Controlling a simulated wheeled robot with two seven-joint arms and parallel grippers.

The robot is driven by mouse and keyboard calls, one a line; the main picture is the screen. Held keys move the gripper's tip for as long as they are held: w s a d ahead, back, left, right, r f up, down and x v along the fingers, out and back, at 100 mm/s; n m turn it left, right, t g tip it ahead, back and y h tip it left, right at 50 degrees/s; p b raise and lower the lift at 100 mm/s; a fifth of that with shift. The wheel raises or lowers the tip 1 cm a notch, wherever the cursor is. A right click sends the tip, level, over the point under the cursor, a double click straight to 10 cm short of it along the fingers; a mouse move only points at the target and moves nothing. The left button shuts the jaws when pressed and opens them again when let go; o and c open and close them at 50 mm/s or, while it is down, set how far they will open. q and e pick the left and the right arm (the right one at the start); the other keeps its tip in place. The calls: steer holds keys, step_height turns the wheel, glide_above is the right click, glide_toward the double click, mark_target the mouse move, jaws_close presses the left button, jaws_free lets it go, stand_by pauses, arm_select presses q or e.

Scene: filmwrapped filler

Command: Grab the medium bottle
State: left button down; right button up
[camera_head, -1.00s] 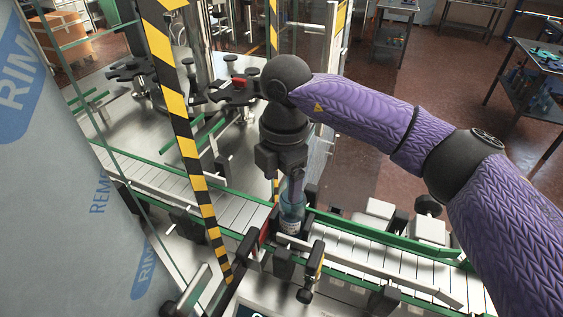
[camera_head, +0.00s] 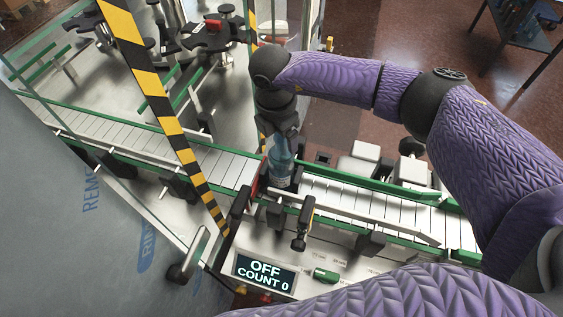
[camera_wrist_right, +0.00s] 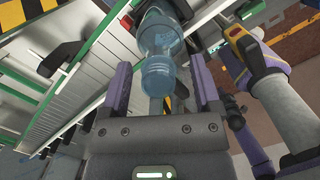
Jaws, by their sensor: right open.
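A clear blue bottle (camera_head: 279,163) stands on the conveyor, beside the red-ended stop on the near rail. In the right wrist view the bottle (camera_wrist_right: 160,62) shows between and just beyond the fingers, its neck end toward the palm. My right gripper (camera_wrist_right: 165,80) is open, with one finger on each side of the bottle's top and visible gaps beside it. In the head view my right gripper (camera_head: 279,134) is above the bottle and partly hides its top. No other bottle is clearly visible for size comparison.
The slatted conveyor (camera_head: 215,165) has green guide rails. A striped yellow-black post (camera_head: 160,95) stands left of the bottle. A control panel display (camera_head: 265,273) reads OFF, COUNT 0. Metal rods and clamps (camera_head: 304,222) sit on the near side.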

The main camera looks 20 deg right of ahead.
steer(key=shift+w, duration=0.1)
jaws_close()
